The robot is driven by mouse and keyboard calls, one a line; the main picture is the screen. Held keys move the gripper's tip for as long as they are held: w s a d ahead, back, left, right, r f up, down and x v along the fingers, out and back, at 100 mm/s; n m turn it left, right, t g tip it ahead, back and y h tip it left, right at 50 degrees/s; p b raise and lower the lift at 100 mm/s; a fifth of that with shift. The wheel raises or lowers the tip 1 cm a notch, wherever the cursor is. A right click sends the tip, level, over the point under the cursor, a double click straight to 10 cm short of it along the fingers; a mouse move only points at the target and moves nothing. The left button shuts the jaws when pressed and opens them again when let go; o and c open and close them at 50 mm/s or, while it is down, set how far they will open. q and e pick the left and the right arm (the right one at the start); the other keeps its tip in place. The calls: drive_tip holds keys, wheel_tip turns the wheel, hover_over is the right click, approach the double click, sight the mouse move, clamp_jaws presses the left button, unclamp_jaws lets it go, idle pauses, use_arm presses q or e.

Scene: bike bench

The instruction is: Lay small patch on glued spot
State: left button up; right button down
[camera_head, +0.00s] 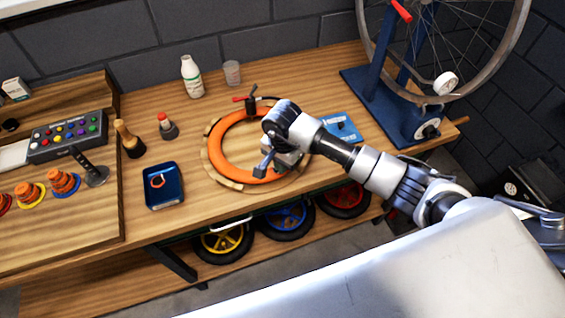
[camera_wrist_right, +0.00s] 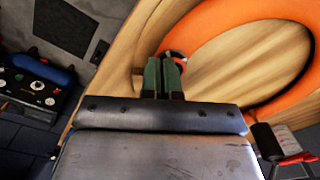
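The orange tube (camera_head: 219,138) lies in a loop on a round wooden ring on the bench; it also shows in the wrist view (camera_wrist_right: 212,22). My right gripper (camera_head: 264,170) is low over the near right part of the loop. In the wrist view its green fingers (camera_wrist_right: 163,62) are close together. A small dark round piece with a pale rim, apparently the small patch (camera_wrist_right: 177,54), is at their tips. Whether it touches the tube is unclear. The glued spot cannot be made out. My left gripper is not in view.
A blue card (camera_head: 342,128) lies right of the ring, near the blue wheel stand (camera_head: 389,97). A dark blue tray (camera_head: 163,186), a small red-capped bottle (camera_head: 167,127) and a wooden-handled tool (camera_head: 129,140) stand left. A white bottle (camera_head: 192,77) and clear cup (camera_head: 232,73) are behind.

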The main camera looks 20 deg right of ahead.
drive_tip(key=shift+f+b, duration=0.3)
drive_tip(key=shift+b, duration=0.05)
drive_tip(key=c, duration=1.3)
unclamp_jaws()
